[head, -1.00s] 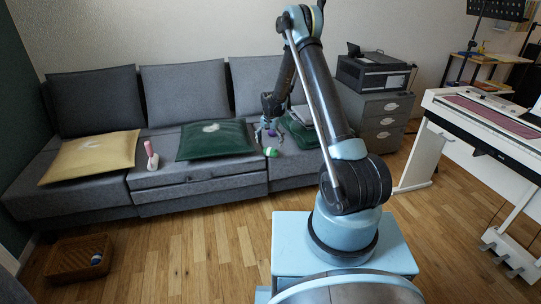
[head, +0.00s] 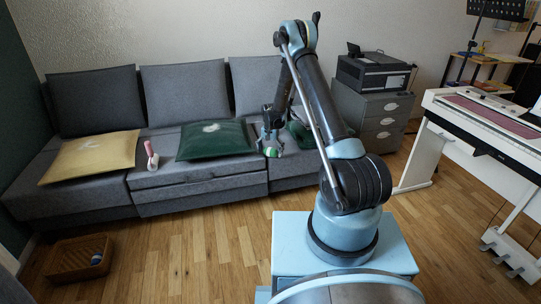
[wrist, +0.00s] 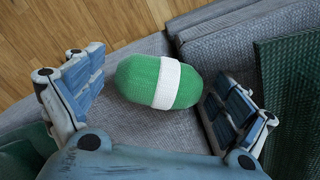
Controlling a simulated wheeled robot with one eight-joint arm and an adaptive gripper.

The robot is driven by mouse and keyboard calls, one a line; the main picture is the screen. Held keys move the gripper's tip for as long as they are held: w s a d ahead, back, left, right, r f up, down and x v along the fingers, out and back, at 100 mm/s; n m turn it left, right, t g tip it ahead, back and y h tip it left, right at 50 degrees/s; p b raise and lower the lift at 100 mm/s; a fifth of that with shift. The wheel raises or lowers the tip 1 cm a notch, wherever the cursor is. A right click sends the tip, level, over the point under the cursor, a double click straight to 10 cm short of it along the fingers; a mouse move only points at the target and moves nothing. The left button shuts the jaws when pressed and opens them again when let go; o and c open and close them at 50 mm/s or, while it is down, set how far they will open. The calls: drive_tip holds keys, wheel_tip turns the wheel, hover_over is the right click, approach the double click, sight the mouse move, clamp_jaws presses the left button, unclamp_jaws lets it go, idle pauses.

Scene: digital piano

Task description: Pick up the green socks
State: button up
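The green socks (wrist: 136,80) are a rolled green bundle with a white band. They lie on the front part of the grey sofa seat and show small in the head view (head: 271,152). My gripper (wrist: 158,76) is open, with one finger to the left of the bundle and the other to its right. Gaps show between the bundle and both fingers, so it is not held. In the head view my gripper (head: 270,141) is low over the seat, right at the socks.
On the grey sofa (head: 200,190) lie a green cushion (head: 212,142), a yellow cushion (head: 90,158) and a pink-handled item (head: 151,156). A wicker basket (head: 76,270) with a small blue-and-white item stands on the floor. A keyboard (head: 490,118) stands at the right.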

drive_tip(key=c, duration=1)
drive_tip(key=shift+c, duration=0.2)
drive_tip(key=shift+r, duration=0.1)
